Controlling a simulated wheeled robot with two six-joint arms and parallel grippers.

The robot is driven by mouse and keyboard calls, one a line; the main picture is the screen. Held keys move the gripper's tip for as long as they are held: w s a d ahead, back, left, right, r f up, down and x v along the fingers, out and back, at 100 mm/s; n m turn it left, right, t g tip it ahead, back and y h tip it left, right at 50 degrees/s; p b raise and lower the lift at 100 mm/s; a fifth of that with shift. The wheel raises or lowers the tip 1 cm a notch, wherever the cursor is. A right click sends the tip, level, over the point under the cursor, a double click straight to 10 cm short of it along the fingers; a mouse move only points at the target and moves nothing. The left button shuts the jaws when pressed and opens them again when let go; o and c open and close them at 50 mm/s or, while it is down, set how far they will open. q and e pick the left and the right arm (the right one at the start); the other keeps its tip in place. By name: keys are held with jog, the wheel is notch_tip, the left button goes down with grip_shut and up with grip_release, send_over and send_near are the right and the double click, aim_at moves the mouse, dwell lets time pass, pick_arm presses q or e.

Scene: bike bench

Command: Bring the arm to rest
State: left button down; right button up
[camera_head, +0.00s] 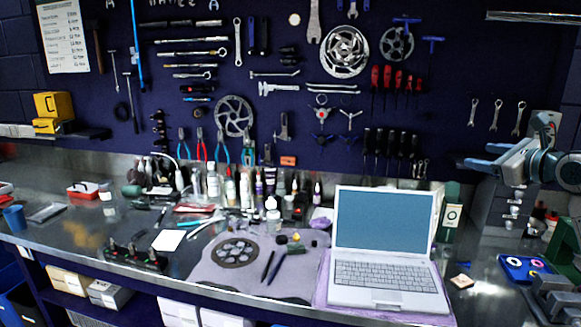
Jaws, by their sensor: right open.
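My right gripper (484,163) comes in from the right edge of the head view, above the right part of the bench. Its jaws point left and are open, with nothing seen between them. It is in the air in front of the dark tool wall, to the right of and higher than the open laptop (384,247). It appears clear of the bench top. My left gripper does not show in this view.
The metal workbench (60,235) carries a grey mat (215,270) with a chainring (235,252), bottles and hand tools. A blue tray (522,268) and a small drawer cabinet (495,205) stand at the right. Tools hang on the wall behind.

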jog(key=s+a+f+n+g+h, duration=0.15)
jog(key=s+a+f+n, duration=0.3)
jog(key=f, duration=0.65)
jog(key=s+a+f+n+g, duration=0.25)
jog(key=f+n, duration=0.25)
jog(key=f, duration=0.6)
jog(key=s+a+f+n+g+h, duration=0.1)
jog(key=s+a+f+n, duration=0.35)
jog(key=f, duration=0.75)
jog(key=s+a+f+n+g+h, duration=0.1)
jog(key=s+a+f+n+g, duration=0.25)
jog(key=s+f+n, duration=0.75)
jog(key=s+a+f+n+g+h, duration=0.1)
jog(key=s+f+n, duration=0.1)
jog(key=s, duration=0.9)
jog(key=s+f+n+g+h, duration=0.1)
jog(key=s+f+n+g, duration=0.15)
jog(key=s, duration=0.75)
notch_tip(320, 180, down, 29)
jog(key=d, duration=0.3)
jog(key=s+d+f+m+g, duration=0.1)
jog(key=s+f+g, duration=0.1)
jog(key=s+f, duration=1.7)
jog(key=shift+s+f, duration=0.2)
jog(key=shift+f, duration=0.7)
